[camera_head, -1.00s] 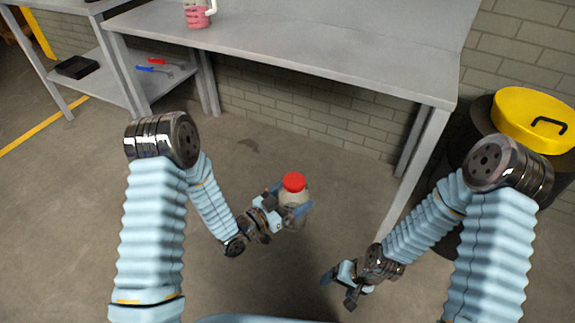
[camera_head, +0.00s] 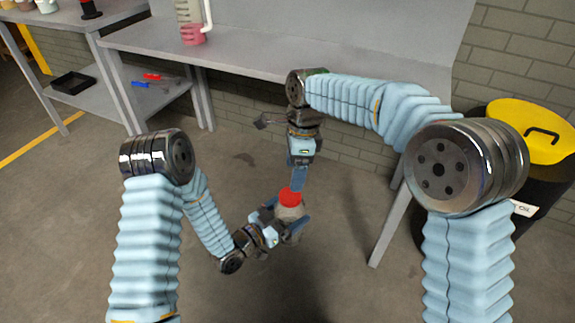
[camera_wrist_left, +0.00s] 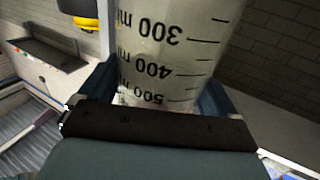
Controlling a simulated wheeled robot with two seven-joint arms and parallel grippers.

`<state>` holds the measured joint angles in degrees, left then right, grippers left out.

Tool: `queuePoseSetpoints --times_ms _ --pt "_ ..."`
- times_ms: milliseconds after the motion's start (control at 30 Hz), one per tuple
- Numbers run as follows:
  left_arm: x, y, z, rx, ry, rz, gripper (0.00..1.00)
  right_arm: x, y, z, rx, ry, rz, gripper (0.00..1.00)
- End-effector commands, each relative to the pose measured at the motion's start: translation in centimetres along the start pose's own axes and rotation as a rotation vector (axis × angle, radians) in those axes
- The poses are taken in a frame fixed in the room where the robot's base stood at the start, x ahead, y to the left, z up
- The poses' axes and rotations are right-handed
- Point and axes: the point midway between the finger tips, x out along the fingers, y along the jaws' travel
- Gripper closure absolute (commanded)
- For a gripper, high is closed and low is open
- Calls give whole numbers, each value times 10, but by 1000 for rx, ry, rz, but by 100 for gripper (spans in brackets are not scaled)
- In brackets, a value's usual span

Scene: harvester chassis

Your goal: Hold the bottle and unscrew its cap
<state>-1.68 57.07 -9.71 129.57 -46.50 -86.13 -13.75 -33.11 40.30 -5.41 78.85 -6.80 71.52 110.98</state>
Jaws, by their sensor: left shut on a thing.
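The bottle (camera_head: 291,212) has a red cap (camera_head: 290,197) and is held roughly upright in front of the workbench. My left gripper (camera_head: 287,215) is shut on its body from the left. In the left wrist view the bottle (camera_wrist_left: 170,60) shows as a translucent body with upside-down millilitre marks between the two fingers; the cap is out of that view. My right gripper (camera_head: 297,186) points down from above, its fingertips at the cap. The fingers overlap in the picture, so I cannot tell whether they grip the cap.
A grey workbench (camera_head: 240,52) stands behind, with a measuring jug (camera_head: 190,22) of pink liquid on it. A lower shelf at left holds a black tray (camera_head: 73,82) and red and blue tools. A black bin with a yellow lid (camera_head: 548,128) stands at right. The floor around the bottle is clear.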

Motion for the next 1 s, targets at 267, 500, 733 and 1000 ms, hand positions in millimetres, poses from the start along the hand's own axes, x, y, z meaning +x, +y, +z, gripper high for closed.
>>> queuePoseSetpoints --times_ms 267,500,733,1000 --pt "0 0 0 0 1 0 94 4 -5 17 148 119 -57 20" --pt "0 0 0 0 1 0 94 41 -7 12 153 120 -56 20" --pt "0 0 -1 0 1 0 94 70 -9 8 152 119 -58 20" --pt "0 0 -1 0 1 0 94 78 -9 8 150 117 -59 20"
